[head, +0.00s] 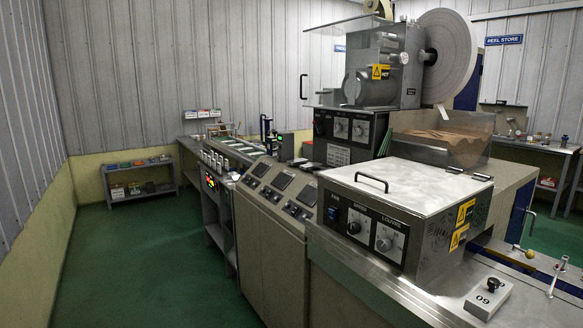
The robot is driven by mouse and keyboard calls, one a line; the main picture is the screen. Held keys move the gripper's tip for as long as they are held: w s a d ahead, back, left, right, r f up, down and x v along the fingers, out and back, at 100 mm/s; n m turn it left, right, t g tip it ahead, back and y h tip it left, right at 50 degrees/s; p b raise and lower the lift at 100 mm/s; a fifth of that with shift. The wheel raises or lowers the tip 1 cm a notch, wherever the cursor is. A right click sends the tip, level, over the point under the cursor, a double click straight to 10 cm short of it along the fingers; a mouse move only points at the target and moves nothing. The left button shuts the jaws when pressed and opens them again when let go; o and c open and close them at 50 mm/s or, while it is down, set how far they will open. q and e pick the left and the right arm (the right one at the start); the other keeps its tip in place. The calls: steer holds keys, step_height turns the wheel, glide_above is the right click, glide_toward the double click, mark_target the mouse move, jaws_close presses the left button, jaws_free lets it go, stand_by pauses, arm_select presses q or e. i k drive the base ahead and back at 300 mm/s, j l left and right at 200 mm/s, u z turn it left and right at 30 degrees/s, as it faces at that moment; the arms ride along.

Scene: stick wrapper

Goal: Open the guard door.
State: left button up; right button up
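A clear panel with a dark vertical handle (303,87), which looks like the guard door, is at the upper left of the wrapping machine's head unit (385,65). Its top edge (335,23) runs out to the left of the unit. The panel is see-through, so I cannot tell for sure whether it stands open or closed. A metal box with a flat lid (408,184) and a black bar handle (371,181) is in front; its lid lies flat. Neither of my grippers is in view.
A large white reel (449,55) stands behind the head unit. A clear-sided hopper of brown sticks (440,137) is below it. A grey cabinet with control panels (270,225) runs along the left side. Green floor (140,255) is open at the left. A low shelf (140,180) stands by the wall.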

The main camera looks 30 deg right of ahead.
mark_target(305, 75)
steer(key=i+j, duration=0.15)
steer(key=i, duration=0.35)
steer(key=i+j, duration=0.2)
steer(key=i, duration=0.3)
steer(key=z, duration=1.5)
